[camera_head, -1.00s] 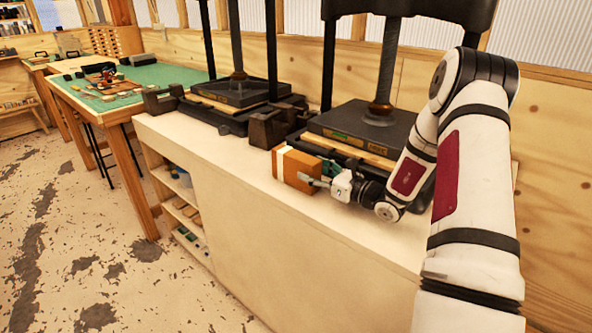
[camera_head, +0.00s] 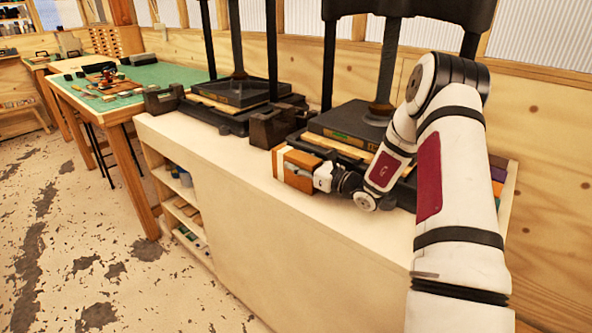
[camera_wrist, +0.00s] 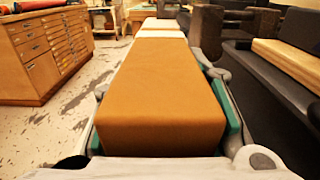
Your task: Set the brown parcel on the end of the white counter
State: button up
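The brown parcel (camera_head: 299,172) with a white band rests on the white counter (camera_head: 240,185), in front of the right press. My gripper (camera_head: 304,167) is at the parcel's near end, with its fingers along the sides. In the wrist view the parcel (camera_wrist: 162,95) fills the middle, between fingers with green pads. The pads lie close to both sides. The parcel's top edges hide any gap, so I cannot tell whether the fingers press on it.
Two black presses stand at the counter's back, the left one (camera_head: 238,95) and the right one (camera_head: 350,122). A dark block (camera_head: 272,128) stands just behind the parcel. The counter's front strip is clear. A green-topped table (camera_head: 150,78) stands beyond its far end.

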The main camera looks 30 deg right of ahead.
aim_at(299, 155)
grip_shut()
jog(key=shift+r, duration=0.1)
jog(key=shift+r, duration=0.8)
notch_tip(299, 155, up, 2)
jog(key=shift+r, duration=0.1)
jog(key=s+r, duration=0.1)
jog(key=s, duration=1.5)
jog(key=a+f+p, duration=0.1)
jog(key=a+f, duration=0.1)
jog(key=a, duration=0.4)
jog(key=a+f+n+y+p, duration=0.1)
jog(key=a+f, duration=0.2)
jog(key=a, duration=0.3)
jog(key=a+f+y+p, duration=0.1)
jog(key=a+f, duration=0.1)
jog(key=a, duration=0.4)
jog(key=shift+w+a+f+g, duration=0.15)
jog(key=shift+w+f+g, duration=0.15)
jog(key=shift+f+g, duration=0.1)
jog(key=shift+r, duration=0.1)
